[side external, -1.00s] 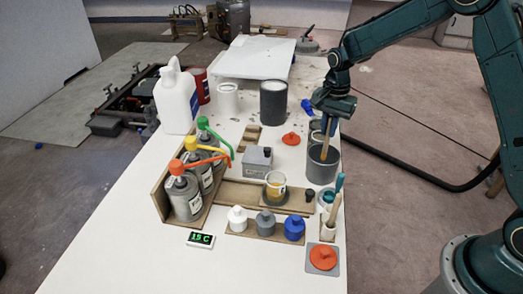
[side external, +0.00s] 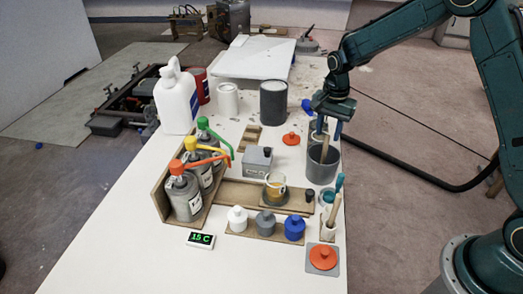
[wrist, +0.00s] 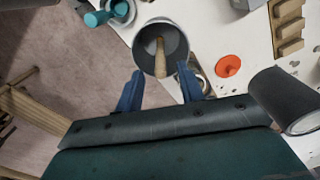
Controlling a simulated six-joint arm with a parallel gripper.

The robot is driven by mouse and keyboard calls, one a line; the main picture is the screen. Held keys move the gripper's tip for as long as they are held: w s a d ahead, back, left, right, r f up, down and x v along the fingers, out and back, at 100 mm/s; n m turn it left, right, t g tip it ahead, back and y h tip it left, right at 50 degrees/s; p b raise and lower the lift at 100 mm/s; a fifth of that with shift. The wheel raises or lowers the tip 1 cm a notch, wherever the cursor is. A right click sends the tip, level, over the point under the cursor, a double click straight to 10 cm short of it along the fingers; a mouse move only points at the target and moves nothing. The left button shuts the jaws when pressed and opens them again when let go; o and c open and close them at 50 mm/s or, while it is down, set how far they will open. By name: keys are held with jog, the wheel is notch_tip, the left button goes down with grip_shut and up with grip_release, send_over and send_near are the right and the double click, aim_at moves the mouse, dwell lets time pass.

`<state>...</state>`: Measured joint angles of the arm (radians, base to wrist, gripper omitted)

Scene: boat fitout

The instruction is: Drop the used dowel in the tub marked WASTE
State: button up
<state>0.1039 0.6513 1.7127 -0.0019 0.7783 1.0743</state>
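The used dowel (side external: 324,149), a pale wooden stick, leans inside a dark grey open tub (side external: 322,175) on the right side of the bench. Its upper end stands above the rim. No WASTE marking can be read on this tub. My gripper (side external: 329,134) is just above the tub, its blue fingers apart. In the wrist view my gripper (wrist: 160,70) is open, with the tub (wrist: 138,53) beyond the fingertips and the dowel (wrist: 160,55) inside it.
A holder with a brush and sticks (side external: 329,212) stands just in front of the tub. An orange lid (side external: 291,138) lies to its left. A dark grey can (side external: 273,102) stands farther back. Bottles with coloured spouts (side external: 185,195) stand at left.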

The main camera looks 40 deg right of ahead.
notch_tip(320, 180, up, 14)
dwell(0.8)
dwell(0.7)
jog(key=s+a+r+n+t, duration=0.3)
jog(key=s+r+n, duration=0.45)
jog(key=s, duration=0.65)
jog(key=s+a+n+t, duration=0.2)
jog(key=s+n, duration=0.4)
jog(key=s, duration=1)
jog(key=shift+s+t, duration=0.2)
jog(key=shift+t, duration=0.1)
